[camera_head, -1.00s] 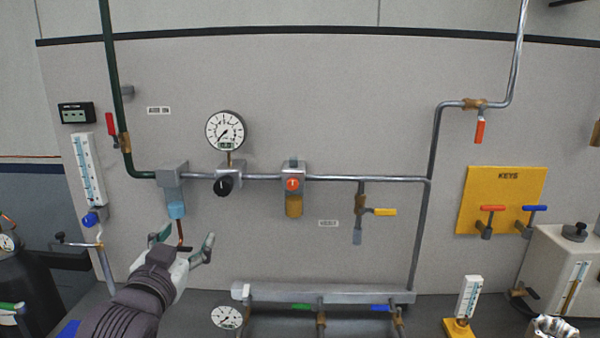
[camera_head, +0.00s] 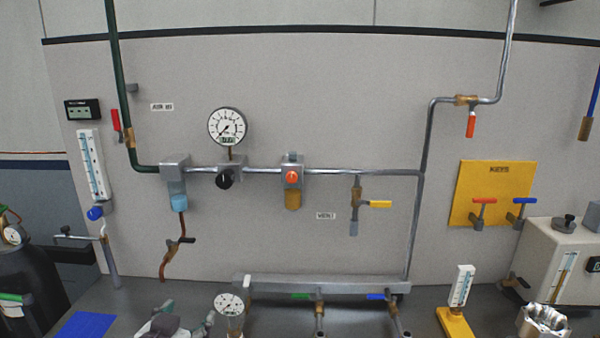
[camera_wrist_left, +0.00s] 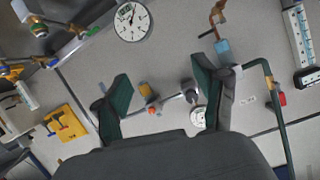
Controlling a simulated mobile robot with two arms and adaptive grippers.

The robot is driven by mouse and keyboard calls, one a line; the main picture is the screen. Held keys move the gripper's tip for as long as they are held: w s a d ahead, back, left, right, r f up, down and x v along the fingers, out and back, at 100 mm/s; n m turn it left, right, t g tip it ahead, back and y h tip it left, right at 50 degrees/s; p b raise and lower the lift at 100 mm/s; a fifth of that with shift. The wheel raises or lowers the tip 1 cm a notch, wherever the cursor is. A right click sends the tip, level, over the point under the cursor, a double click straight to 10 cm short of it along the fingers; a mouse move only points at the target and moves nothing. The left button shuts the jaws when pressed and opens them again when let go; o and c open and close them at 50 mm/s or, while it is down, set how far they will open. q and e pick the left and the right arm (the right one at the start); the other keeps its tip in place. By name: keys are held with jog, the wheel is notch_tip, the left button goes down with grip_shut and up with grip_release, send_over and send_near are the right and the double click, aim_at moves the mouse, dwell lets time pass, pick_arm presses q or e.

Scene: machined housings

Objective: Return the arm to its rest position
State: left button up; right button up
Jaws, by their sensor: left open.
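My left gripper (camera_head: 186,315) shows at the bottom edge of the head view, left of the small gauge on the bench. Only its top part is in view; the rest of the arm is cut off. In the left wrist view its two dark green fingers (camera_wrist_left: 163,92) stand wide apart with nothing between them in grip. Behind them, out of reach, lies the wall panel with its pipe and regulators. My right gripper is in neither view.
A manifold (camera_head: 330,286) with colored valve levers and a small gauge (camera_head: 229,304) stand close right of the gripper. A copper drain pipe (camera_head: 175,258) hangs above it. A blue mat (camera_head: 86,326) lies left. A flowmeter on a yellow base (camera_head: 455,322) and a machined housing (camera_head: 543,321) stand right.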

pick_arm(q)
jog(key=s+f+g, duration=1)
jog(key=s+f, duration=1.3)
jog(key=s, duration=0.3)
notch_tip(320, 180, down, 28)
jog(key=s+r+g+b, duration=0.1)
jog(key=s+g+b, duration=0.1)
jog(key=s+a+f+g+b, duration=0.1)
jog(key=s+a+f, duration=0.2)
jog(key=s+f, duration=1.3)
notch_tip(320, 180, down, 3)
jog(key=shift+s+r, duration=0.1)
jog(key=shift+s, duration=0.1)
